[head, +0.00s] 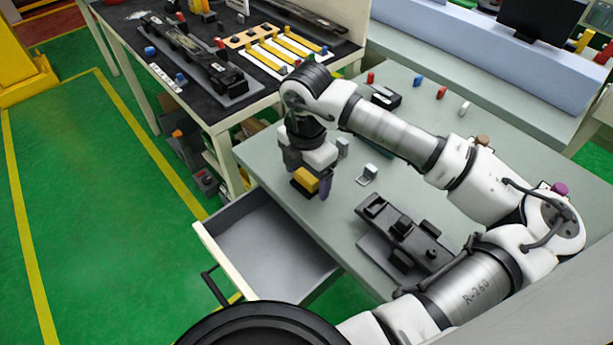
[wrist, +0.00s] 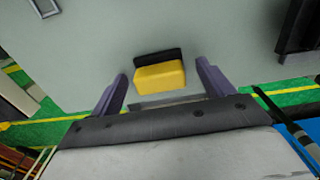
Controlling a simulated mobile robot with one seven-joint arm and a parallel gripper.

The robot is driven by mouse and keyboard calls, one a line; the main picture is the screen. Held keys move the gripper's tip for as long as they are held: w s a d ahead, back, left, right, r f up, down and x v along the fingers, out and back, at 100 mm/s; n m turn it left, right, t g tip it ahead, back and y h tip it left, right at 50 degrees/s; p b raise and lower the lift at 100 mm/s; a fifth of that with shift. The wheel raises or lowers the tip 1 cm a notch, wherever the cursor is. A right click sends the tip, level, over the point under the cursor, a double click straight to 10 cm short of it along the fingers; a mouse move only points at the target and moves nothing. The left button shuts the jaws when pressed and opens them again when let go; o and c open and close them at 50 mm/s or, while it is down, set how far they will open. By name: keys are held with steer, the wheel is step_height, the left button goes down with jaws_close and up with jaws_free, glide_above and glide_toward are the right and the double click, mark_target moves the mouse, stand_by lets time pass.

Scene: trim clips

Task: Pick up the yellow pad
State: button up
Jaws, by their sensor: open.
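The yellow pad (head: 306,179) is a small yellow block with a black part along one side. It is near the left edge of the grey-green table, just below my gripper (head: 311,182). In the wrist view the yellow pad (wrist: 160,77) lies between the two purple fingers of my gripper (wrist: 160,80), a little ahead of them. The fingers are apart, with a visible gap on each side of the pad. I cannot tell how high the fingertips are above the table.
An open drawer (head: 222,223) juts out below the table's left edge. A metal bracket (head: 367,175) and a black fixture (head: 408,230) are to the right. Several coloured pegs stand farther back. A dark workbench (head: 168,28) with yellow strips is behind. The middle tabletop has free room.

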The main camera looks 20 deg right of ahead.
steer(key=c, duration=1.1)
steer(key=shift+r, duration=0.1)
